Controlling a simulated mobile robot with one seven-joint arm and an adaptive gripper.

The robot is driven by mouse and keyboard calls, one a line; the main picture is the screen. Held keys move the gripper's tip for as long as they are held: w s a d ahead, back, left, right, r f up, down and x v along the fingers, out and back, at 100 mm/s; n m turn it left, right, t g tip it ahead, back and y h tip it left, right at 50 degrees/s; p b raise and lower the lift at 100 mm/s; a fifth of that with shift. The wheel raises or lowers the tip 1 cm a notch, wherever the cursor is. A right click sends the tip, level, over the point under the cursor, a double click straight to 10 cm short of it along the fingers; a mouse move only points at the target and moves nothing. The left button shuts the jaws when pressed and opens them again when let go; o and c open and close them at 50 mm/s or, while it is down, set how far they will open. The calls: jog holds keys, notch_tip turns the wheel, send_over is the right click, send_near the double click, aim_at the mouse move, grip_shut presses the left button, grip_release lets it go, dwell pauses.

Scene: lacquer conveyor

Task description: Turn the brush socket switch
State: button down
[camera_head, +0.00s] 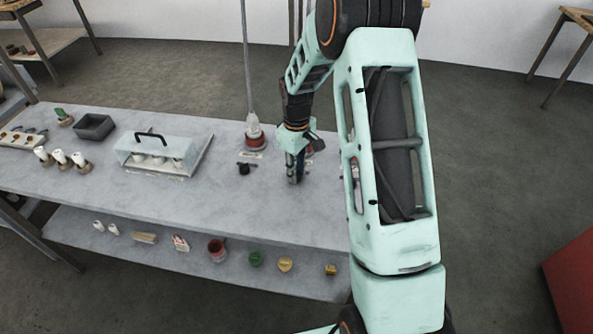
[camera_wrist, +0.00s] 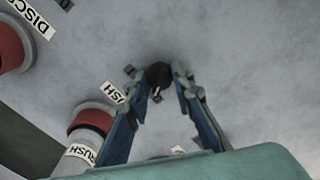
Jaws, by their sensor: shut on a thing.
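In the wrist view, my gripper (camera_wrist: 158,90) has its two fingers on either side of a small black switch knob (camera_wrist: 158,72) on the grey table and is shut on it. Next to it stands a red-ringed socket (camera_wrist: 90,118) with a grey body, partly hidden by a finger; its label reads "RUSH". A table label (camera_wrist: 112,92) beside the knob is partly covered. In the head view, my gripper (camera_head: 294,180) points down at the table, and the knob is hidden behind it. The red socket (camera_head: 310,148) there is mostly hidden by my arm.
Left of my gripper are another red socket (camera_head: 254,142), with a tall pole, and its black switch (camera_head: 244,168). Its label (camera_wrist: 32,17) begins "DISC". A clear handled cover (camera_head: 150,150), a grey bin (camera_head: 94,127) and several white-topped items stand farther left. The front table surface is clear.

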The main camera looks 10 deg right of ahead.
jog(key=m+b, duration=0.2)
jog(key=m, duration=0.4)
jog(key=shift+f+b, duration=0.1)
jog(key=shift+b, duration=0.3)
jog(key=m+b, duration=0.1)
jog(key=m, duration=0.4)
jog(key=shift+m, duration=0.4)
jog(key=c, duration=1.7)
grip_release()
jog(key=shift+o, duration=0.2)
notch_tip(320, 180, up, 12)
